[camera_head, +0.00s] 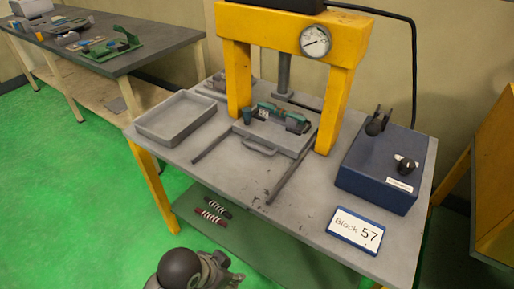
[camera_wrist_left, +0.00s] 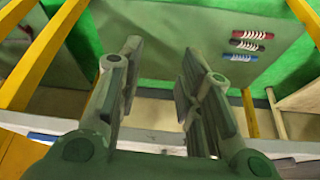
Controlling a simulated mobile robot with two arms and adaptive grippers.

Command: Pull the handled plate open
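The handled plate (camera_head: 285,143) is a flat grey slab on the press table, between the yellow posts of the press. Its grey handle (camera_head: 260,149) sticks out at the front edge. Green and dark parts (camera_head: 283,116) and a small dark teal cup (camera_head: 247,117) lie on or by the plate. My left gripper (camera_wrist_left: 160,50) is open and empty in the left wrist view, its two fingers apart. The plate is not recognisable in that view, so the gripper is not seen touching it. My right gripper is not in view.
The yellow press (camera_head: 342,90) with a gauge stands over the plate. An empty grey tray (camera_head: 177,117) is at left, a blue control box (camera_head: 381,168) with joysticks at right. A "Block 57" sign (camera_head: 356,229) lies in front. Two rails flank the bare tabletop before the plate.

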